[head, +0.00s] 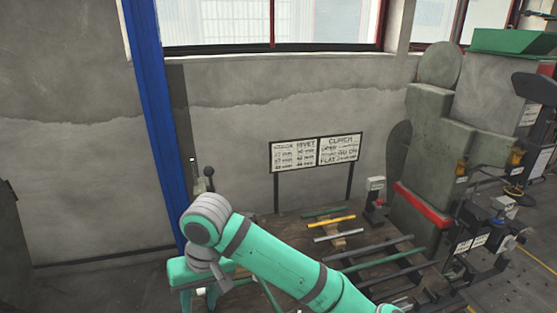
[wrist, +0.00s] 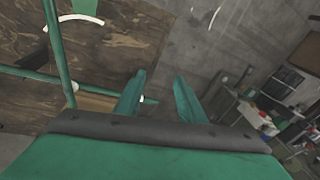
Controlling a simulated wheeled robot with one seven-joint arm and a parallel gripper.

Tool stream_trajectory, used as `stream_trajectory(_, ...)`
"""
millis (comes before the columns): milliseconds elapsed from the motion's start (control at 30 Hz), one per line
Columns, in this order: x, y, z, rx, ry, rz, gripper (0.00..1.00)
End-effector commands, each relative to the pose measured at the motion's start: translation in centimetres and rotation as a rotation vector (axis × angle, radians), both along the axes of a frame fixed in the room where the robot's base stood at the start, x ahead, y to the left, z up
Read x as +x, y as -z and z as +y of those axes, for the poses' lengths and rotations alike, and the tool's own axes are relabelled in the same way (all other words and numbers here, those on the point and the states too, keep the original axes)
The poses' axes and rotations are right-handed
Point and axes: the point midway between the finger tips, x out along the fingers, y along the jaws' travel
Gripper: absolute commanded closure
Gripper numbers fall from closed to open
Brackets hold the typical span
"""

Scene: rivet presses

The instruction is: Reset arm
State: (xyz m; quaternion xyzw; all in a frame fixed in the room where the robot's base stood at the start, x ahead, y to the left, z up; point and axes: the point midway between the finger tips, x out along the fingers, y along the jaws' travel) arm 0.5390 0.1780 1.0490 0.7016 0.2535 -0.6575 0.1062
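My teal arm (head: 285,265) reaches in from the lower right in the head view and bends at a grey-capped joint near the blue post. In the wrist view my gripper (wrist: 161,85) shows two green fingers standing apart, with nothing seen between them. In the head view its fingers cannot be made out. Behind the fingers in the wrist view are a brown wooden surface (wrist: 125,50) and green rods (wrist: 58,60), which look apart from the fingers. Whether the left finger touches anything is hard to tell.
In the head view, the wooden table (head: 290,235) holds several bars, including a yellow bar (head: 330,222). Two sign boards (head: 294,155) stand behind it. A blue post (head: 158,110) rises beside my arm. A large green press (head: 435,150) stands right. The wrist view shows a cluttered bench (wrist: 250,115).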

Motion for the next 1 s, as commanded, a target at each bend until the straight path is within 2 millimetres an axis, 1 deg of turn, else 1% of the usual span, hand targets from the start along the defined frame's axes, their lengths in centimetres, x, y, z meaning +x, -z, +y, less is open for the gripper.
stream_trajectory(167, -0.2, 0.7, 3.3, 0.134, -0.016, -0.014, 0.64)
stream_trajectory(267, -0.3, 0.9, 5.5, 0.237, -0.022, -0.025, 0.64)
stream_trajectory(300, -0.4, 1.0, 6.6, 0.287, -0.023, -0.032, 0.64)
stream_trajectory(400, -0.5, 0.9, 9.4, 0.421, -0.018, -0.053, 0.64)
stream_trajectory(500, -0.4, 0.7, 11.7, 0.550, -0.001, -0.079, 0.64)
stream_trajectory(600, -0.3, 0.4, 13.5, 0.671, 0.025, -0.105, 0.64)
stream_trajectory(700, -0.2, 0.0, 15.1, 0.783, 0.057, -0.135, 0.64)
stream_trajectory(800, 0.1, -0.3, 16.2, 0.888, 0.101, -0.168, 0.64)
stream_trajectory(900, 0.5, -0.4, 16.6, 0.980, 0.155, -0.205, 0.64)
stream_trajectory(1000, 1.0, -0.2, 16.5, 1.059, 0.219, -0.247, 0.64)
